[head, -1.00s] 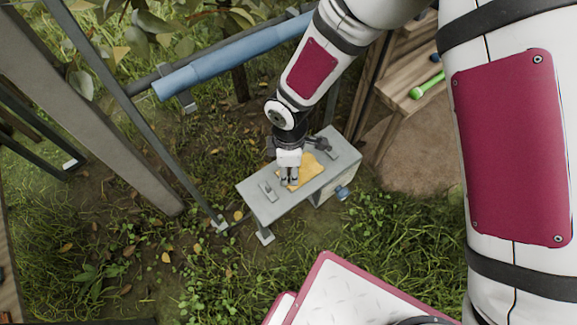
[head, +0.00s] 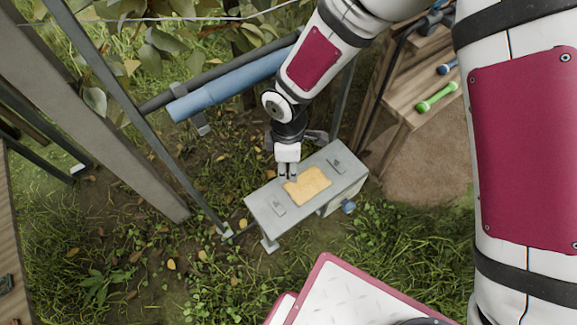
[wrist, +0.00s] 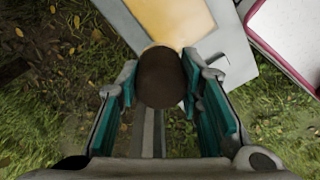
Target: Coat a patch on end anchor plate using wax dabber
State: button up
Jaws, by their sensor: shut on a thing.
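The end anchor plate (head: 335,171) is a grey metal slab on short legs, standing on the ground in the middle of the head view. A yellow patch (head: 309,186) covers part of its top. My gripper (head: 288,174) is at the far left edge of this patch. In the wrist view my gripper (wrist: 163,82) is shut on the wax dabber (wrist: 160,78), whose dark brown round end shows between the fingers. The yellow patch (wrist: 172,20) lies just beyond the dabber there. I cannot tell whether the dabber touches the plate.
A wooden bench (head: 405,90) at right holds a green-handled tool (head: 437,97). Grass lies in front.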

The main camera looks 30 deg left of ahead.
jog(key=shift+r+p, duration=1.15)
jog(key=shift+r, duration=0.75)
